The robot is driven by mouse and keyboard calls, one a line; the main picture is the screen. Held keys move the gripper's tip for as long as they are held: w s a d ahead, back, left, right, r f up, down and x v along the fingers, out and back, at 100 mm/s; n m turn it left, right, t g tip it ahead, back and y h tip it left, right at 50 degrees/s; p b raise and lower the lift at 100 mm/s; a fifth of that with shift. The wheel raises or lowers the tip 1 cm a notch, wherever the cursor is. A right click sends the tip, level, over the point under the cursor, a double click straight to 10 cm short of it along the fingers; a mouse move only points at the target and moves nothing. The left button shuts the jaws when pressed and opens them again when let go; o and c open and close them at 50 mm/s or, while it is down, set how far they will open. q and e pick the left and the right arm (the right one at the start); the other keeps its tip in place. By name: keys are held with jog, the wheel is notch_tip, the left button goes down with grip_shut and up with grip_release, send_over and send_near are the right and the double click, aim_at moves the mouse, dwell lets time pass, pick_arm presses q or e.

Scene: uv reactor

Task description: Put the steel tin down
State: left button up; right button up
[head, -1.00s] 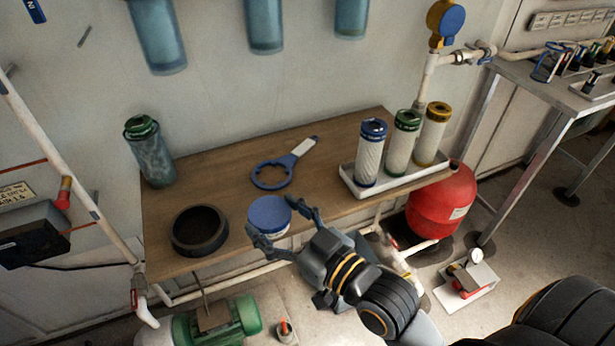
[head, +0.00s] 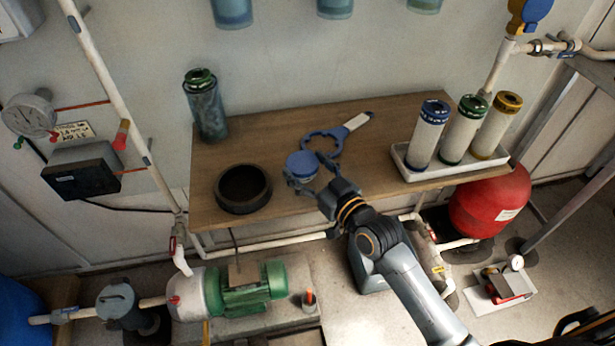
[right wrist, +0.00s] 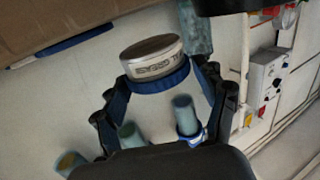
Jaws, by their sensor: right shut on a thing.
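The steel tin with a blue lid (head: 301,163) is in my right gripper (head: 310,172), whose fingers close around its sides. The right wrist view shows the tin's silver side and dark end (right wrist: 152,58) beyond the blue lid, between the fingers (right wrist: 161,86). In the head view the tin appears over the wooden bench (head: 278,141), between the black ring and the blue wrench. I cannot tell the gap between tin and bench. My left gripper is not in view.
The black ring (head: 242,188) lies left of the tin, and the blue wrench (head: 325,143) lies just behind it. A white tray (head: 455,169) with three cartridges stands at the right. A blue-grey canister (head: 207,112) stands at the back left.

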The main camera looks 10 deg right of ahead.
aim_at(310, 180)
jog(key=shift+f, duration=1.5)
jog(key=shift+f, duration=0.15)
jog(key=o, duration=1.2)
jog(key=v, duration=1.2)
jog(key=shift+b, duration=0.3)
